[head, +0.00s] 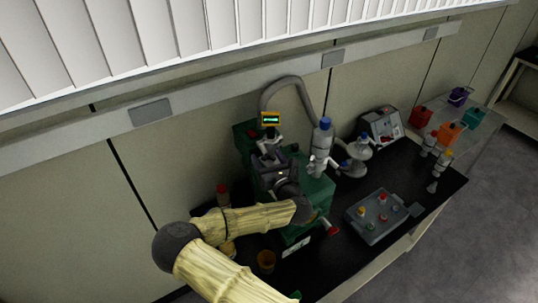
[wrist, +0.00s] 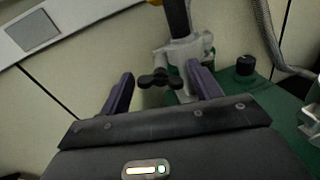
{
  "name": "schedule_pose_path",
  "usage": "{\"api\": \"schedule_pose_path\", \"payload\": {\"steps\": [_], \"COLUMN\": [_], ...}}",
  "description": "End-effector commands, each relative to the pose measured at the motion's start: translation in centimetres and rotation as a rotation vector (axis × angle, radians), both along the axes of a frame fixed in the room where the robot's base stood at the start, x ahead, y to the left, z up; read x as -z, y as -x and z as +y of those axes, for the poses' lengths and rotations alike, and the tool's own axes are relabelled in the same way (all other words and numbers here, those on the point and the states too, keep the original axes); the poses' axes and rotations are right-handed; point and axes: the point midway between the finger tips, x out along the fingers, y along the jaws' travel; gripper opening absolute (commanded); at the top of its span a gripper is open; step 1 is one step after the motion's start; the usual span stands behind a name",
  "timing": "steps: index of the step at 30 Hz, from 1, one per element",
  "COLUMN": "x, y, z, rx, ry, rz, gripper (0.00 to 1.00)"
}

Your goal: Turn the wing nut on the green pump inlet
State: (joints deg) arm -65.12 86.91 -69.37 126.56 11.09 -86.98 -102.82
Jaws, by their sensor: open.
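The wing nut (wrist: 160,79) is a small dark two-lobed piece on a pale metal clamp (wrist: 188,50) at the pump inlet, seen in the wrist view. My gripper (wrist: 162,90) is open, with one purple finger on each side of the wing nut in that picture. I see no contact, and the depth between fingers and nut is hard to judge. In the head view the green pump (head: 307,191) stands on the black bench, and my gripper (head: 268,160) is over its top near the inlet. My arm hides part of the pump, and the wing nut is too small to make out there.
A grey hose (head: 292,82) arches behind the inlet. A yellow-framed gauge (head: 270,119) sits above it. A grey tray (head: 375,229) lies farther right. The wall is close behind.

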Motion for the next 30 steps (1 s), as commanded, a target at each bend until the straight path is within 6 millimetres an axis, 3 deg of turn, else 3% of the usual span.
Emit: {"api": "schedule_pose_path", "payload": {"steps": [7,14,20,30], "x": [0.01,0.01,0.1,0.01], "y": [-0.08,-0.07,-0.06,-0.1], "z": [-0.14,-0.15,-0.16,-0.2], "rx": [0.003,0.003,0.004,0.005], "ry": [0.0,0.0,-0.033,-0.252], "rz": [0.0,0.0,0.015,0.111], "gripper": [0.63,0.21,0.21,0.21]}}
